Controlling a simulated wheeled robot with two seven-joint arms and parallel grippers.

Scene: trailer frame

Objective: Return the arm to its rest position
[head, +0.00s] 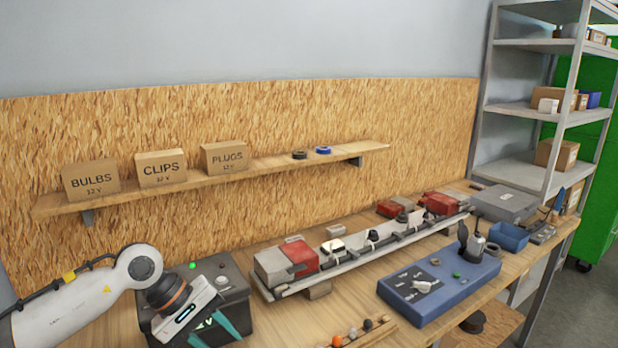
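My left arm comes in from the lower left, white with a dark wrist ring. Its gripper (220,340) points down toward the bottom edge of the picture, in front of a black box (236,283). Its two teal fingers stand apart with nothing visible between them; the tip of one is cut off by the picture's edge. The gripper hides part of the black box, and I cannot tell whether they touch. My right gripper is not in view.
A light bar (350,256) with red-and-white lamps lies along the bench. A blue test box (440,287) stands in front of it, a small wooden rack (358,335) nearby. A wall shelf (270,165) holds cartons marked bulbs, clips and plugs. Bare wood shows between them.

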